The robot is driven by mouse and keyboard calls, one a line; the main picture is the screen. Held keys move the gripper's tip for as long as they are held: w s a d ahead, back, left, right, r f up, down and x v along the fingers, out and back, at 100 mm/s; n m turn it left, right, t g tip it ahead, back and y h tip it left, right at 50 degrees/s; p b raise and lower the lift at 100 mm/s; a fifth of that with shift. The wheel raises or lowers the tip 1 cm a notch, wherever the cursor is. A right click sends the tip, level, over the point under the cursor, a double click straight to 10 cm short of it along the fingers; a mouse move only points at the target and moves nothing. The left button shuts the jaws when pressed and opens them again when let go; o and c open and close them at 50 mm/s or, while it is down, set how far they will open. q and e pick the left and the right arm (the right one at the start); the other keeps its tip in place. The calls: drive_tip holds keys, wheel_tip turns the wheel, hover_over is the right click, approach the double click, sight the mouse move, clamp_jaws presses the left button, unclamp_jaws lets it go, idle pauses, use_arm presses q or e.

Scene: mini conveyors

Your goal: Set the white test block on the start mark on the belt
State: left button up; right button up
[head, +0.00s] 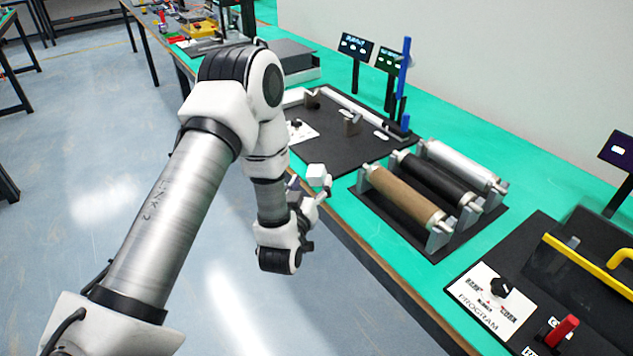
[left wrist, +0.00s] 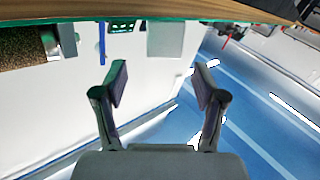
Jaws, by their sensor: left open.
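The white test block (head: 317,173) stands near the front edge of the green table, just beyond my left gripper. It also shows as a pale block in the left wrist view (left wrist: 165,40), where the picture is upside down. My left gripper (head: 311,189) is open and empty at the table's front edge. Its two fingers (left wrist: 162,82) stand wide apart in the left wrist view, with the block beyond them and not touched. I cannot make out a belt with a start mark for certain. My right gripper is not in view.
A stand with brown, black and white rollers (head: 408,198) is right of the block. Behind the block lies a black board (head: 345,150) with brackets and a bar. A program panel (head: 492,303) with a knob and red handle is at lower right. Small screens (head: 355,47) stand behind.

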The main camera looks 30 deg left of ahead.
sight(316, 166)
use_arm(q)
drive_tip(key=x, duration=0.3)
drive_tip(key=p+x, duration=0.1)
drive_tip(key=x, duration=0.2)
drive_tip(key=shift+s+a, duration=0.1)
drive_tip(key=shift+a, duration=0.15)
clamp_jaws()
drive_tip(key=shift+r, duration=0.1)
